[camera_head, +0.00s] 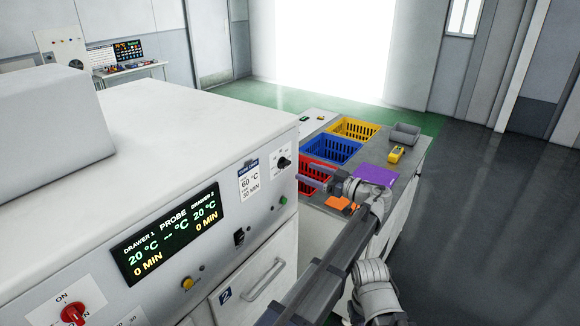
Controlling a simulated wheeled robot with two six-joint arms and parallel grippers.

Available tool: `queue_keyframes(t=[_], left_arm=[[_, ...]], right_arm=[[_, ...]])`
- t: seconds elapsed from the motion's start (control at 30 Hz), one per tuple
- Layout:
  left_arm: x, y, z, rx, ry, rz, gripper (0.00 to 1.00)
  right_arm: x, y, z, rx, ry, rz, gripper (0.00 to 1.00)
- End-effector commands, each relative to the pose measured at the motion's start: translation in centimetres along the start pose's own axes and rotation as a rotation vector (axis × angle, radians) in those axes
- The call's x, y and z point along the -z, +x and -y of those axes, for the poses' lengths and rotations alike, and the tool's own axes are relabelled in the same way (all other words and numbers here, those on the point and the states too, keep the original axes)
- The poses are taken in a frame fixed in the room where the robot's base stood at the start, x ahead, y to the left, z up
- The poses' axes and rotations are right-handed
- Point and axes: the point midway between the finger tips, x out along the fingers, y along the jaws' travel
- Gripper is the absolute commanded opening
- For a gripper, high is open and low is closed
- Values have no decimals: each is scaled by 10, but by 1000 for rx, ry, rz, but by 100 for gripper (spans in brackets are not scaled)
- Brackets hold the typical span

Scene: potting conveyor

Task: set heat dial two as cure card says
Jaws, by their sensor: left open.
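A black dial (284,162) sits on a white scale plate at the right end of the oven's front. I take it as heat dial two; its pointer setting is too small to read. The cure card (249,181), with a blue header, hangs left of it and appears to read 60 °C and 30 MIN. The display (167,234) shows 20 °C and 0 MIN for both drawers, with dashes for the probe. My left gripper (304,173) is open and empty, its fingers pointing left, just right of the dial and apart from it. My right gripper is out of view.
A red ON switch (73,314), yellow button (187,283), green button (283,200) and black rocker switch (239,237) are on the oven front. Drawer 2's handle (264,279) sticks out below. Behind my gripper, a bench holds red, blue and yellow baskets (353,128).

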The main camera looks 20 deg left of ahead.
Motion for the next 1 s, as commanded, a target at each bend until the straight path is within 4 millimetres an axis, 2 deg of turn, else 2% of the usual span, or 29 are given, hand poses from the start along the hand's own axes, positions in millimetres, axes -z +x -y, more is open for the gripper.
queue_keyframes(t=[0.17,0.53,0.7,1.0], left_arm=[[0,14,1,3,2,2,82],[-1,67,1,2,4,3,82],[-1,77,1,1,4,3,82],[-1,79,1,1,4,3,82]], right_arm=[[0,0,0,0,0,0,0],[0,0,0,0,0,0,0],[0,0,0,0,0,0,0],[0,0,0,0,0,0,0]])
